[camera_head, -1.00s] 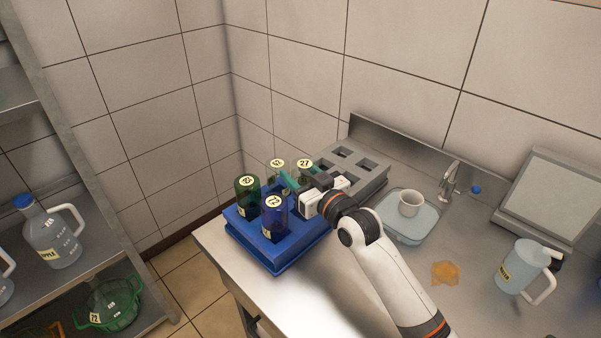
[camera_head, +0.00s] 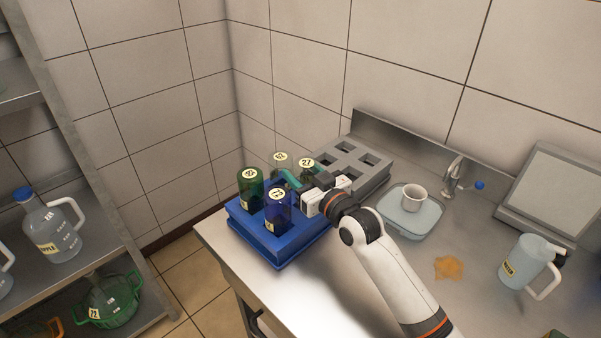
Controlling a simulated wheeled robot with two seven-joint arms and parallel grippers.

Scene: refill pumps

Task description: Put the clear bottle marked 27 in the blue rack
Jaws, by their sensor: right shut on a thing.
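The clear bottle marked 27 (camera_head: 307,163) stands upright at the back right of the blue rack (camera_head: 283,246); my gripper partly hides it and I cannot tell how deep its base sits. My right gripper (camera_head: 296,181) reaches in from the right and is shut on this bottle. A green bottle (camera_head: 249,187), a blue bottle (camera_head: 277,211) and another clear bottle (camera_head: 281,159) stand in the same rack. My left gripper is not in view.
A grey rack (camera_head: 352,168) with empty square holes stands right behind the blue rack. A tray with a white cup (camera_head: 413,196), an orange spill (camera_head: 449,268) and a pale jug (camera_head: 527,263) are to the right. A shelf with jugs (camera_head: 52,228) is at the left.

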